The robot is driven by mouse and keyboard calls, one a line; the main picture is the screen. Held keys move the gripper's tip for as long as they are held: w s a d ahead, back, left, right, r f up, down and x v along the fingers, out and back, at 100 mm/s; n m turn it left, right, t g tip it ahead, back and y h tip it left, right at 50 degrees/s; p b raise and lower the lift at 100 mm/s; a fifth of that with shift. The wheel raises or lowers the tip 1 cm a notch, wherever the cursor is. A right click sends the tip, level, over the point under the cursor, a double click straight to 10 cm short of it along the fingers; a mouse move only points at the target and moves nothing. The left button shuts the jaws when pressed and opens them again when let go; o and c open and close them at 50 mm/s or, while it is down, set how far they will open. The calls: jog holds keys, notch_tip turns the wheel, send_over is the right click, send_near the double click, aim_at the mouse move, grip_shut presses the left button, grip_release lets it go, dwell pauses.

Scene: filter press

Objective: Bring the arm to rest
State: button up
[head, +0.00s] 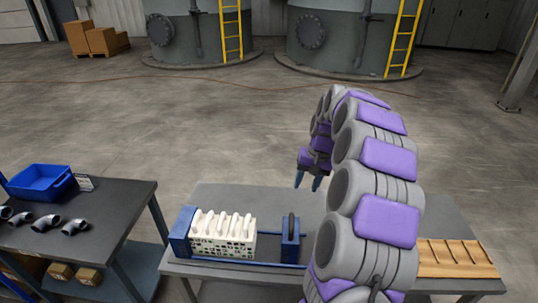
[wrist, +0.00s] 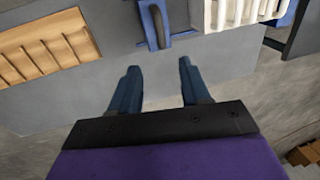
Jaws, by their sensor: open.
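My arm (head: 381,167) arches up from the bottom of the head view, grey with purple pads, and its end hangs over the far part of the grey table. My gripper (head: 309,183) points down there, beyond the filter press. In the wrist view my gripper (wrist: 155,75) shows two blue fingers spread wide apart with nothing between them. The filter press (head: 223,235) stands on the table with white plates between blue end blocks. Its blue end block with a dark handle (head: 291,240) shows near the top of the wrist view (wrist: 154,24), apart from my fingertips.
A slotted wooden rack (head: 455,256) lies at the table's right end, partly behind my arm. A side table (head: 110,205) at the left bears a blue bin (head: 40,184) and several grey pipe elbows (head: 46,223). Tanks (head: 200,30) with yellow ladders stand behind open floor.

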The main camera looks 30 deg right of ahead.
jog(key=s+a+r+n+g, duration=0.1)
jog(key=s+a+r+n, duration=0.1)
jog(key=s+a, duration=0.35)
jog(key=s+a+r+n, duration=0.1)
jog(key=s+a, duration=0.2)
jog(key=a, duration=0.6)
jog(key=s+a+r+n+g, duration=0.15)
jog(key=s+a, duration=0.25)
jog(key=a, duration=0.4)
jog(key=s+a+f+n+h, duration=0.1)
jog(key=s+a, duration=0.1)
jog(key=s, duration=0.8)
jog(key=s+a+f+n, duration=0.1)
jog(key=s+a+f, duration=0.1)
jog(key=s, duration=0.8)
jog(key=shift+s+a+h, duration=0.15)
jog(key=shift+a+h, duration=0.25)
jog(key=shift+a, duration=0.45)
